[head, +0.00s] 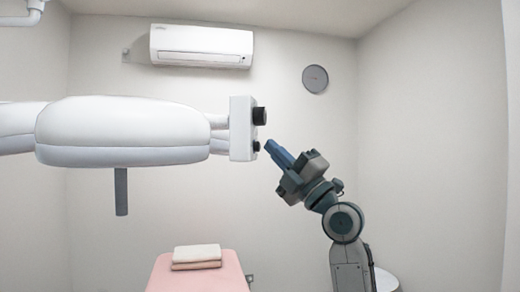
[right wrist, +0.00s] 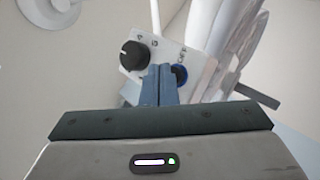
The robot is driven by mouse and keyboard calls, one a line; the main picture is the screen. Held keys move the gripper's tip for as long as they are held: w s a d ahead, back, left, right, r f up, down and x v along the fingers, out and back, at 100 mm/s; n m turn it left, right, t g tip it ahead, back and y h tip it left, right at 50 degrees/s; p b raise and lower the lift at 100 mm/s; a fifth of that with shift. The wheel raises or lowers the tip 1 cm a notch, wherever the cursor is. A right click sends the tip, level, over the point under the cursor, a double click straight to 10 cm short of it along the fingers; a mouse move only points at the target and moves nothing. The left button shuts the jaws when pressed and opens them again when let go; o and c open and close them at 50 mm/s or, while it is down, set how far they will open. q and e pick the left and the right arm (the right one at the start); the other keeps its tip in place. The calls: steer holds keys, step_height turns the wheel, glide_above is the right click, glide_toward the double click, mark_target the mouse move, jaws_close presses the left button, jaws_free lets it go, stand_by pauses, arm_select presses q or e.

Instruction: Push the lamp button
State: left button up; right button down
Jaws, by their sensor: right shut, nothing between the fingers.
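The lamp (head: 122,125) is a long white head with a flat white control panel (head: 241,128) at its right end. The panel carries a large black knob (head: 259,116) and, below it, a small dark button (head: 256,146). In the right wrist view the knob (right wrist: 133,55) is left of the fingers, and the blue-edged button (right wrist: 180,75) is just right of the fingertips, partly hidden by them. My right gripper (head: 268,145) is shut and empty, its blue fingertips pointing at the button from close by. I cannot tell whether they touch. My left gripper is not in view.
A dark handle (head: 121,192) hangs below the lamp. A pink treatment bed (head: 200,278) with folded towels (head: 196,257) stands below. The space right of the panel is free apart from my arm.

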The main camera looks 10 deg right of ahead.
steer(key=shift+w+a+b, duration=0.15)
steer(key=shift+a+b, duration=0.2)
steer(key=shift+b, duration=0.05)
stand_by(0.5)
steer(key=shift+d, duration=0.1)
steer(key=shift+s+d+b, duration=0.4)
steer(key=shift+d+b, duration=0.15)
steer(key=shift+d, duration=0.15)
steer(key=shift+s+d+b, duration=0.45)
steer(key=shift+d+b, duration=0.1)
steer(key=shift+d, duration=0.35)
steer(key=shift+s+d+b, duration=0.4)
steer(key=shift+d+b, duration=0.15)
steer(key=shift+d, duration=0.35)
steer(key=shift+s+d+b, duration=0.45)
steer(key=shift+d+b, duration=0.1)
steer(key=shift+d, duration=0.35)
